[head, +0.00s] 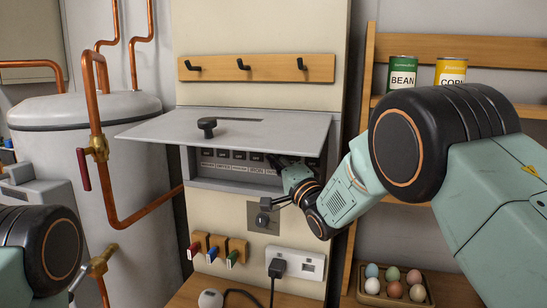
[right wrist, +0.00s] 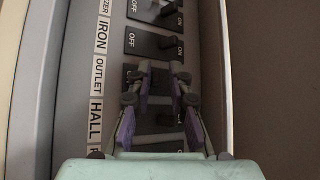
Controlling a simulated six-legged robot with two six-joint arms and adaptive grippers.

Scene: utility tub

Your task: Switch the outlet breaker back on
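The grey breaker box (head: 235,187) is on the wall panel, with its lid (head: 230,128) swung up. A row of black switches with white labels runs inside. My right gripper (head: 279,163) reaches into the right end of the row. In the right wrist view its two fingers (right wrist: 160,72) are apart, with nothing seen held between them. Their tips lie over the breaker beside the OUTLET label (right wrist: 97,75). The fingers partly cover that breaker, and its lever position is unclear. The IRON switch (right wrist: 168,43) above has its lever on the ON side. My left gripper is out of view.
The raised lid with its black knob (head: 207,126) overhangs the switches. Below the box are a small grey plate with a knob (head: 263,218), hanging keys (head: 213,252) and a plugged socket (head: 310,265). Copper pipes (head: 92,120) and a tank stand left; shelves (head: 480,50) are right.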

